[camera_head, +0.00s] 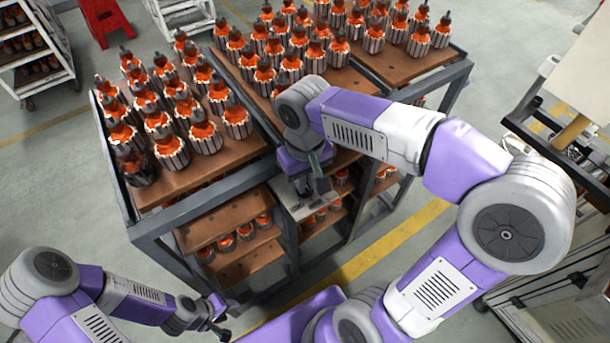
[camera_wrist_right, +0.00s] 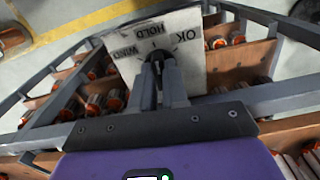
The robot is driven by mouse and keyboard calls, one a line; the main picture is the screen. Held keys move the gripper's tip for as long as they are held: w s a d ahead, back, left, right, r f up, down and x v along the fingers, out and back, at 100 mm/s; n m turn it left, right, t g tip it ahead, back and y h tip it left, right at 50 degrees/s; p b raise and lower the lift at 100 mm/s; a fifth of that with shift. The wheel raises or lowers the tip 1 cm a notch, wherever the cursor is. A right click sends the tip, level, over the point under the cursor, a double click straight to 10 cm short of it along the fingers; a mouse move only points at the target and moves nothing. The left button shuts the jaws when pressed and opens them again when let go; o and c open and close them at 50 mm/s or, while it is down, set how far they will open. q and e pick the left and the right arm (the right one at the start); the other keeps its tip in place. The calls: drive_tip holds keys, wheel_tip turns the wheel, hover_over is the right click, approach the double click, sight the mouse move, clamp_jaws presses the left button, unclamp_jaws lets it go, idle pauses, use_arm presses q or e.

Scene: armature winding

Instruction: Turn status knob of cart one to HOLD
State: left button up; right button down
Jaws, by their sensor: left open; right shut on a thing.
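The status plate (camera_wrist_right: 190,70) is a pale panel on the front of the cart (camera_head: 205,212); in the head view the plate (camera_head: 292,208) is partly covered by my right arm. In the right wrist view it carries the labels WIND, HOLD and OK around a dark round knob (camera_wrist_right: 172,68). My right gripper (camera_wrist_right: 159,62) is shut on the knob, with its fingers hiding much of it. Which label the knob points at is hard to tell. My right gripper also shows in the head view (camera_head: 316,184). My left gripper (camera_head: 219,318) is open and empty, low at the left.
The cart's top boards hold several orange and silver armatures (camera_head: 165,125), with more on lower shelves. A red stand (camera_head: 103,20) and a white rack (camera_head: 35,50) stand at the back left. A workbench (camera_head: 560,140) is at the right. Grey floor lies before the cart.

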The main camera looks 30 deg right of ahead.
drive_tip(key=shift+n, duration=0.6)
drive_tip(key=c, duration=1.1)
unclamp_jaws()
drive_tip(key=shift+c, duration=0.2)
wheel_tip(320, 180, up, 8)
drive_tip(key=shift+f+p, duration=0.15)
drive_tip(key=shift+p, duration=0.75)
drive_tip(key=shift+f, duration=0.1)
